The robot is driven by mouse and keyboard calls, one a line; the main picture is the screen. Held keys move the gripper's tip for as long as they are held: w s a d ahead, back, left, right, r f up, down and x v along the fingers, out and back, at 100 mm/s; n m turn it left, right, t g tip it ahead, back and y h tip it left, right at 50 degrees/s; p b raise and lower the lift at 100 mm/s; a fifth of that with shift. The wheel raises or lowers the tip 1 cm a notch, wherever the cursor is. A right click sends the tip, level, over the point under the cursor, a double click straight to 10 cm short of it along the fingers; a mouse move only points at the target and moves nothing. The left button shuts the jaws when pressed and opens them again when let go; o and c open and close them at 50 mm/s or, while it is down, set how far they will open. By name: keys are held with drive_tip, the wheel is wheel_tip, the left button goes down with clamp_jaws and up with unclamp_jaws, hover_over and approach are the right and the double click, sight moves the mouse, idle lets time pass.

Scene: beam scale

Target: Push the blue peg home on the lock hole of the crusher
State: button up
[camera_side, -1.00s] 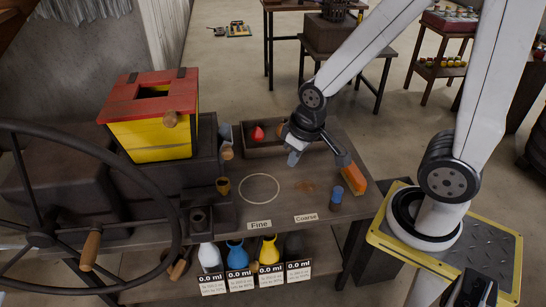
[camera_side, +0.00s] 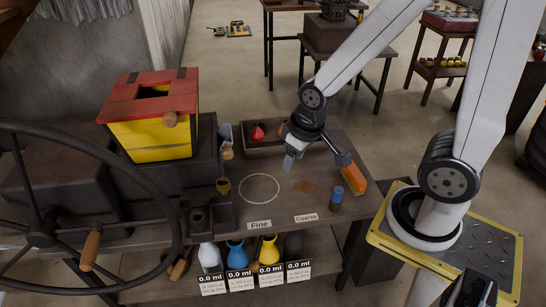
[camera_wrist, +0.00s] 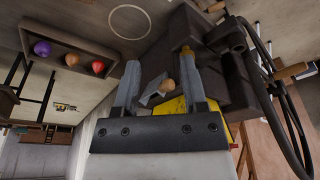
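The blue peg (camera_side: 336,199), a short dark cylinder with a blue top, stands upright on the bench right of the white circle. The crusher has a yellow body (camera_side: 155,138) with a red top on a dark base. A small dark block with a round opening (camera_side: 198,216) sits at its front; I cannot tell whether this is the lock hole. My gripper (camera_side: 289,163) hangs above the bench, up and left of the peg and apart from it. In the wrist view my gripper (camera_wrist: 160,73) has its fingers spread with nothing held. The peg does not show there.
A large handwheel (camera_side: 90,240) stands at the left. An orange block-like item (camera_side: 355,178) is beside the peg. Coloured flasks (camera_side: 237,254) stand below the bench top. The white circle (camera_side: 259,188) is clear.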

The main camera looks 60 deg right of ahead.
drive_tip(key=shift+o, duration=1.4)
drive_tip(key=m+g, duration=0.3)
drive_tip(key=m, duration=0.2)
hover_over(338, 189)
wheel_tip(338, 189, down, 18)
drive_tip(key=shift+d+r, duration=0.1)
drive_tip(key=shift+r, duration=0.05)
drive_tip(key=shift+f, duration=1.3)
drive_tip(key=shift+f, duration=0.1)
